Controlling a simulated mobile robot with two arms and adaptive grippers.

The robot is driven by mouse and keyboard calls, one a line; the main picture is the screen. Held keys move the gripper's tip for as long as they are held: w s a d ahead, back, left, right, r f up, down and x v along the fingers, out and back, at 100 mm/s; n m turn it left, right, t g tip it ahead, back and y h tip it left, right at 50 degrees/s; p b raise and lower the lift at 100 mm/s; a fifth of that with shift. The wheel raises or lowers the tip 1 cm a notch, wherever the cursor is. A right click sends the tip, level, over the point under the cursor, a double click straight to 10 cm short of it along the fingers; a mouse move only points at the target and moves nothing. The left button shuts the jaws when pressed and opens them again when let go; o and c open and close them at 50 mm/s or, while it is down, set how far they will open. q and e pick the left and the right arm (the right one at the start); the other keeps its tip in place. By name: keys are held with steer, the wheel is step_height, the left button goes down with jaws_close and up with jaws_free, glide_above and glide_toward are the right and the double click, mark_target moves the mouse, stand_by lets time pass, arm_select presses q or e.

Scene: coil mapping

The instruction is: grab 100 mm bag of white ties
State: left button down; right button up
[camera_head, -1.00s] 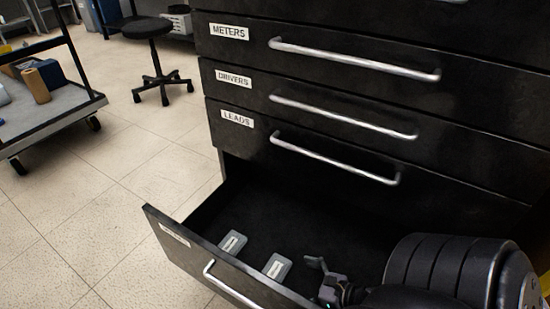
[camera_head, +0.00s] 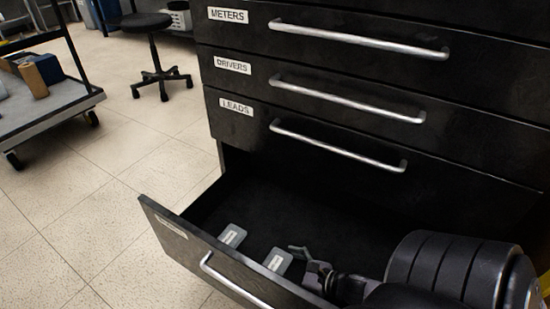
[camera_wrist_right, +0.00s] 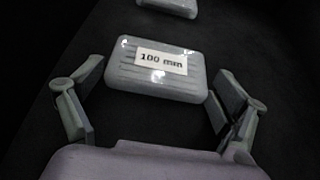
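In the right wrist view a pale, clear bag (camera_wrist_right: 150,79) labelled "100 mm" lies flat on the dark drawer floor. In the head view the bag nearest my right gripper (camera_head: 278,261) appears to be this one, but its label is too small to read there. My right gripper (camera_head: 306,263) is low inside the open drawer, just right of that bag. In the right wrist view it (camera_wrist_right: 158,90) is open and empty, its fingers spread to either side of the bag's near end. My left gripper is not in view.
A second bag (camera_head: 232,235) lies farther left in the drawer, also at the wrist view's top (camera_wrist_right: 168,7). The open drawer front (camera_head: 185,238) walls the near side. Shut drawers labelled LEADS (camera_head: 238,107), DRIVERS and METERS rise above. A cart (camera_head: 45,118) and stool (camera_head: 147,25) stand left.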

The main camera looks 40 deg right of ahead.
steer(key=c, duration=0.5)
